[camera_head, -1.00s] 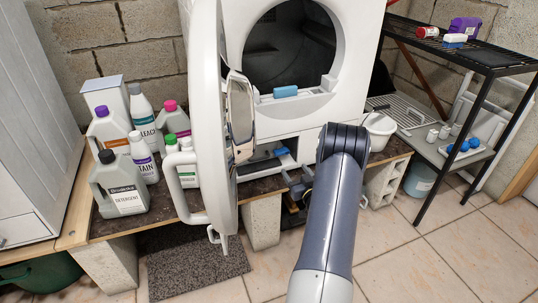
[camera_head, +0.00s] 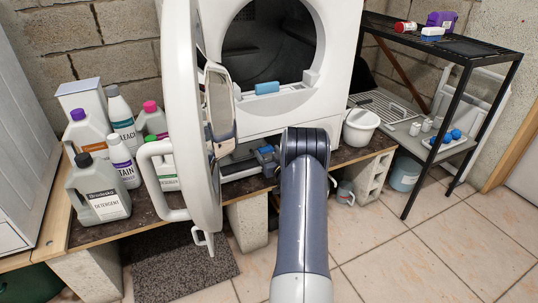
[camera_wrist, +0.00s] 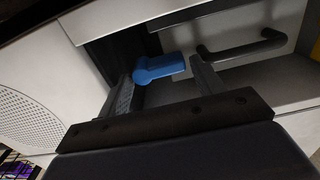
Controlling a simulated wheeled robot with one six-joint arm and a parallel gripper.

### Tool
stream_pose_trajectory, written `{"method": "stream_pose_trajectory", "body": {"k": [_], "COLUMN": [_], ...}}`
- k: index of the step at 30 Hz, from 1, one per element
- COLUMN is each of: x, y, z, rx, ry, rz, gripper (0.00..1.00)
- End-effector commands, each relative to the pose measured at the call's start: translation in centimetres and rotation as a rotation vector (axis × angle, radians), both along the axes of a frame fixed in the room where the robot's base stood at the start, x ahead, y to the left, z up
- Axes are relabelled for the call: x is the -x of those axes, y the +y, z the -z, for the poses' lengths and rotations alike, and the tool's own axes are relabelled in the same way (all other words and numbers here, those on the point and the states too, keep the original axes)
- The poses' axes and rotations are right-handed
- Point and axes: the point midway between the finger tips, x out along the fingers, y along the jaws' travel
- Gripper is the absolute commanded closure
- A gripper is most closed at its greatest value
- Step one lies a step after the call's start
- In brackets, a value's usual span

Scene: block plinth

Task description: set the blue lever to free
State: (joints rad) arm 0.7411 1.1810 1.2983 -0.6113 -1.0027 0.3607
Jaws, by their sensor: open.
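The blue lever (camera_wrist: 170,66) shows in the wrist view as a short rounded bar with a thicker left end, in front of a dark recess. My gripper (camera_wrist: 160,72) is open, with one finger on each side of the lever. I cannot tell whether either finger touches it. In the head view the lever (camera_head: 265,150) is a small blue patch low on the front of the white machine (camera_head: 285,115). My arm hides most of my gripper there. The lever's markings are not readable.
A black bar handle (camera_wrist: 240,48) is right of the lever. The machine's open round door (camera_head: 190,120) stands left of my arm. Detergent bottles (camera_head: 98,190) crowd the bench's left side. A white bucket (camera_head: 360,127) stands right of the machine.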

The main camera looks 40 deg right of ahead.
Motion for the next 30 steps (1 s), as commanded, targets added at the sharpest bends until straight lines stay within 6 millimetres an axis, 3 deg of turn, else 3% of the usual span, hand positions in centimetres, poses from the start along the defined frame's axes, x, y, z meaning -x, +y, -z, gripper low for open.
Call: {"method": "stream_pose_trajectory", "body": {"k": [2,13,23,30], "x": [0.02,0.05,0.05,0.06], "y": [0.00,0.01,-0.01,-0.11], "z": [0.01,0.02,-0.09,-0.42], "rx": [0.000,0.000,-0.041,-0.179], "ry": [0.000,0.000,-0.009,-0.042], "rz": [0.000,0.000,0.000,0.000], "gripper": [0.37,0.67,0.68,0.68]}}
